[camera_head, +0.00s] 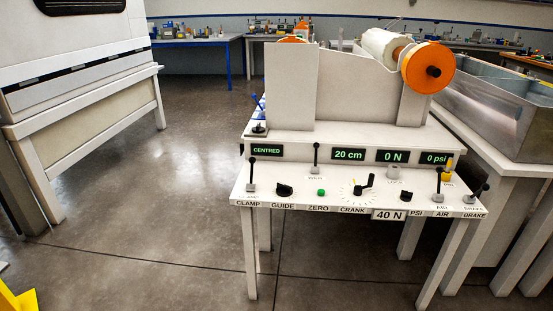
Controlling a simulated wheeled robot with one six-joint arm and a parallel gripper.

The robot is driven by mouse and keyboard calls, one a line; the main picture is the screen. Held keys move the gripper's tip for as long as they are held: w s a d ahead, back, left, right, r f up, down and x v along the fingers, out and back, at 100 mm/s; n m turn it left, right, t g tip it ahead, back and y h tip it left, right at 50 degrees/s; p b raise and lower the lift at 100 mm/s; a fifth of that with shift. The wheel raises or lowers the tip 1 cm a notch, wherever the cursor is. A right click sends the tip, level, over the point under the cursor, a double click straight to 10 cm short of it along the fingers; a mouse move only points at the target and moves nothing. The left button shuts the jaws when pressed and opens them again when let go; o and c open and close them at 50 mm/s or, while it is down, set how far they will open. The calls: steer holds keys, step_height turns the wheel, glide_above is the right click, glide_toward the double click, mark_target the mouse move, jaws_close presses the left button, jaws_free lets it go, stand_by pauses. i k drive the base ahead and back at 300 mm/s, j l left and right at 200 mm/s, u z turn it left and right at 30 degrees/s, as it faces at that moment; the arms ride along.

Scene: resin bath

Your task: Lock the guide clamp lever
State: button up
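The clamp lever (251,174) is at the left end of the white control panel (330,204), above the label CLAMP. It has a thin dark stem with a black knob and points up from a small pale base. The dark guide knob (284,190) sits just right of it, above the label GUIDE. The display (267,150) behind the lever reads CENTRED. Whether the clamp is locked cannot be told from this view. My gripper is not in view.
Right along the panel are a green button (321,192), the crank dial (356,190), a PSI knob (406,196), the air lever (438,184) and the brake lever (478,193). A white roll (382,46) with an orange flange (428,68) sits above.

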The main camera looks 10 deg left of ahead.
mark_target(251, 160)
steer(key=i+j+u, duration=0.15)
steer(key=i+j, duration=0.4)
steer(key=i+j+u, duration=0.2)
steer(key=i+j, duration=0.25)
steer(key=i, duration=0.3)
